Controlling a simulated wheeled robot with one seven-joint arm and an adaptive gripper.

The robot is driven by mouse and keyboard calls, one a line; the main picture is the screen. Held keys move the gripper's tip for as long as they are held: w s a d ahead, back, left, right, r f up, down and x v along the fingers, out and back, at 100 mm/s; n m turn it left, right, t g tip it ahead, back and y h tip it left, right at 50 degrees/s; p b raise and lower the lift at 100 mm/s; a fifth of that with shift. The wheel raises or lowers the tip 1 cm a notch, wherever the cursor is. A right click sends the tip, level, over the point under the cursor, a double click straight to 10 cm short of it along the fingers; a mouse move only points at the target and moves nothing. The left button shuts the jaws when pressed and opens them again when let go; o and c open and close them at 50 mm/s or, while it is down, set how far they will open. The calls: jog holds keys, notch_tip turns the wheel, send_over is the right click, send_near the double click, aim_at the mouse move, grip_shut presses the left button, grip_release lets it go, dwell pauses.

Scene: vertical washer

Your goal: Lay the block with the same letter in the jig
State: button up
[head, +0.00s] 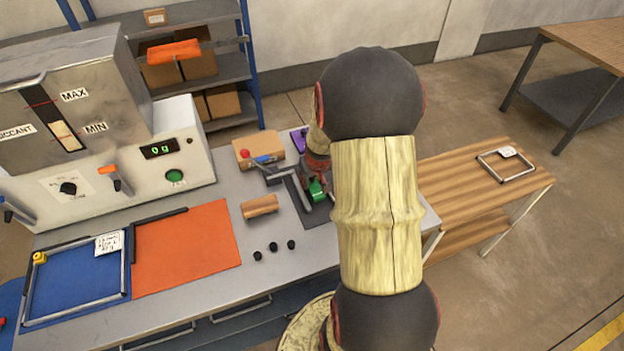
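A tan wooden block (260,206) lies on the grey bench, left of the dark jig (300,202). I cannot read a letter on it. A green piece (317,190) shows at the jig's right side, partly behind my arm. A purple piece (299,141) lies farther back on the bench, also partly covered. My gripper is mostly hidden behind my own arm, over or near the jig. I cannot tell whether it is open or holds anything.
A wooden box (258,149), near a red knob and blue handle, stands behind the jig. Small black knobs (273,247) sit in front. An orange mat (187,248) and blue tray (78,285) lie left, below the grey machine (98,160). A side table (480,190) holds a wire frame.

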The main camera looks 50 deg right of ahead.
jog(key=o, duration=1.3)
jog(key=shift+r+p, duration=2.8)
jog(key=shift+r, duration=1.25)
